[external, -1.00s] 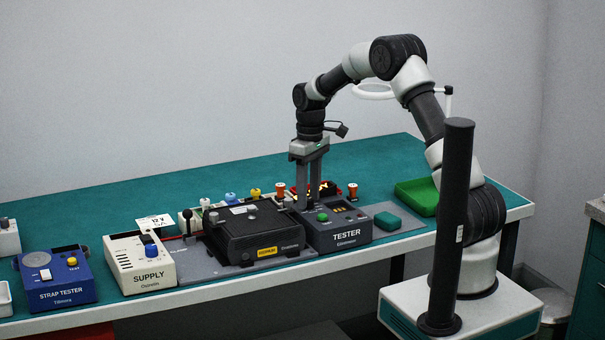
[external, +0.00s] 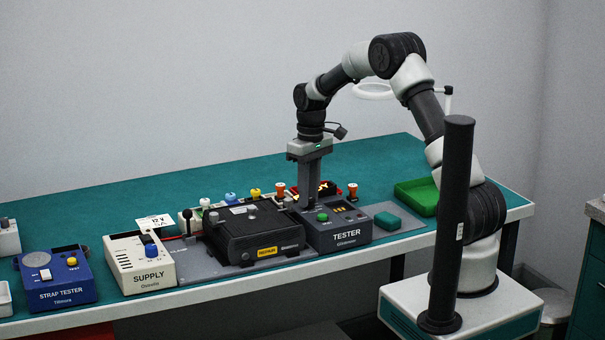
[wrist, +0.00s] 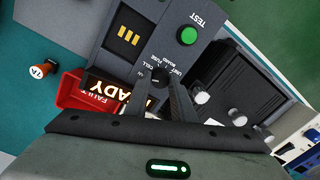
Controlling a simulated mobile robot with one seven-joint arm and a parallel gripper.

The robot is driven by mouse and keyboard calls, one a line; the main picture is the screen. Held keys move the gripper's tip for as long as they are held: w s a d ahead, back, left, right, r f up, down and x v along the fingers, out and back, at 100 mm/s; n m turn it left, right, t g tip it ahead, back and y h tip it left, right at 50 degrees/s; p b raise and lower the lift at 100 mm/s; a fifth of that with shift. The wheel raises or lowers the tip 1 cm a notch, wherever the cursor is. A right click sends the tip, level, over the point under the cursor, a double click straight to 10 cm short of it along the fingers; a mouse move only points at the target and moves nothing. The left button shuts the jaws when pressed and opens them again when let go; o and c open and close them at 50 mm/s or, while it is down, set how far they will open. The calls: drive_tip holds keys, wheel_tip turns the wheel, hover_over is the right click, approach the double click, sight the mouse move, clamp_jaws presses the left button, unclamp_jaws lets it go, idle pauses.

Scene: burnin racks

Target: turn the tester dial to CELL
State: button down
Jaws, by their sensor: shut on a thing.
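The dark grey tester (external: 345,237) stands at the right part of the bench. Its small black dial (wrist: 161,74) shows in the wrist view between my fingertips, among small labels that include CELL and FUSE. My gripper (external: 309,205) points straight down onto the tester's top, and in the wrist view its fingers (wrist: 160,82) are shut on the dial from both sides. The fingers cover part of the dial, and I cannot tell which label its pointer faces. The green TEST button (wrist: 188,35) sits beside the dial on the same panel.
A black box (external: 253,235) stands close on the tester's left. A green tray (external: 418,197) and a cream SUPPLY box (external: 140,265) stand farther off. The bench's back is clear.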

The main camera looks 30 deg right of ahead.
drive_tip(key=m+p, duration=0.1)
drive_tip(key=m, duration=0.4)
drive_tip(key=shift+m, duration=0.3)
idle(0.5)
drive_tip(key=c, duration=1.5)
unclamp_jaws()
drive_tip(key=r, duration=0.5)
drive_tip(key=r+p, duration=0.1)
drive_tip(key=r, duration=1.1)
drive_tip(key=shift+s+d+r, duration=0.1)
drive_tip(key=shift+d+r, duration=0.1)
drive_tip(key=shift+d, duration=0.2)
